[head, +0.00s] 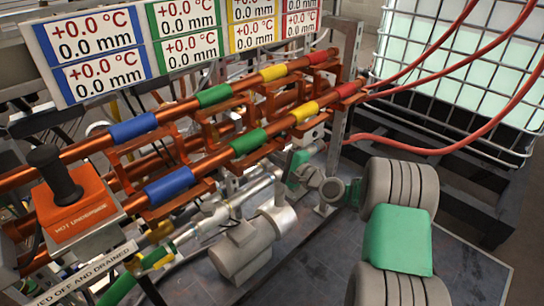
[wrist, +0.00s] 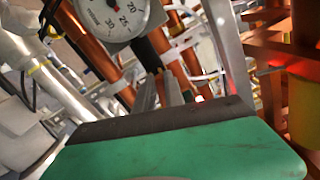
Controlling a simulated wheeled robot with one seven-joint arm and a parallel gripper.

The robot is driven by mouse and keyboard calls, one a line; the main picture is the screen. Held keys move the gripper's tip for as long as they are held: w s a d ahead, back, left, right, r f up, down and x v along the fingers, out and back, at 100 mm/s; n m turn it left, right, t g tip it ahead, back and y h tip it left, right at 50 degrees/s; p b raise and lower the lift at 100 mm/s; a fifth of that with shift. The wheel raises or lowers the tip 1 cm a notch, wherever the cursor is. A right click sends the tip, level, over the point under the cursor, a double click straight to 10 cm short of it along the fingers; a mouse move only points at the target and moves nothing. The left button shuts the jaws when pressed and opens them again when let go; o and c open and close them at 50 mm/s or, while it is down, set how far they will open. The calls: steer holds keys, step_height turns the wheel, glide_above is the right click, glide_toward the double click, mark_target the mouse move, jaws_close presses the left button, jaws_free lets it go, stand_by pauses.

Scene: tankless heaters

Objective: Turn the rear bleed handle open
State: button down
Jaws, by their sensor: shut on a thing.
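In the wrist view my gripper (wrist: 160,78) reaches up past its green housing, with two grey fingers close together. A dark handle-like piece (wrist: 149,54) is at the fingertips, beside a copper pipe, and the gripper is shut on it. I take it for the rear bleed handle; its far end and how far it is turned are hard to tell. In the head view my arm comes in from the right, and the green hand (head: 297,166) is low beside the copper pipes. The fingertips and the handle cannot be made out there.
A round dial gauge (wrist: 112,15) is close above the fingers. Copper pipes with coloured bands (head: 169,186) run across the head view. An orange box with a black knob (head: 70,212) stands at left. Red hoses (head: 395,148) and a caged tank (head: 470,70) are at right.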

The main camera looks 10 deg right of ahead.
steer(key=shift+f+n+b, duration=0.3)
steer(key=shift+n+b, duration=0.5)
steer(key=shift+n, duration=0.4)
steer(key=c, duration=1.4)
jaws_free()
steer(key=shift+c, duration=0.2)
steer(key=shift+s, duration=0.1)
steer(key=v, duration=0.7)
steer(key=shift+s+d+p, duration=0.2)
steer(key=shift+s+p, duration=0.05)
steer(key=shift+p, duration=0.15)
